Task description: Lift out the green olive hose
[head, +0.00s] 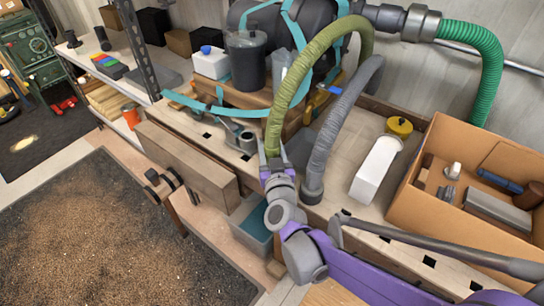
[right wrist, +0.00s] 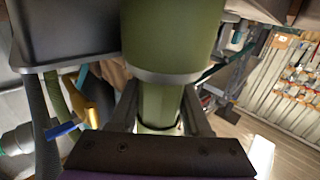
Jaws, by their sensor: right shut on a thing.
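The olive green hose (head: 310,68) arches from the dark machine at the back down to the front of the bench in the head view. My right gripper (head: 274,158) is shut on its lower end. In the right wrist view the olive hose (right wrist: 172,35) fills the upper middle, with a pale ring below it. The fingers of my right gripper (right wrist: 160,115) stand on both sides of the narrower green part under that ring. The hose's far end is hidden behind the machine. My left gripper is not in view.
A grey hose (head: 330,135) stands close right of the olive one. A dark canister (head: 246,62) stands behind left. A white bottle (head: 376,168) and an open cardboard box (head: 418,205) are to the right. A bright green hose (head: 488,65) hangs at the back right.

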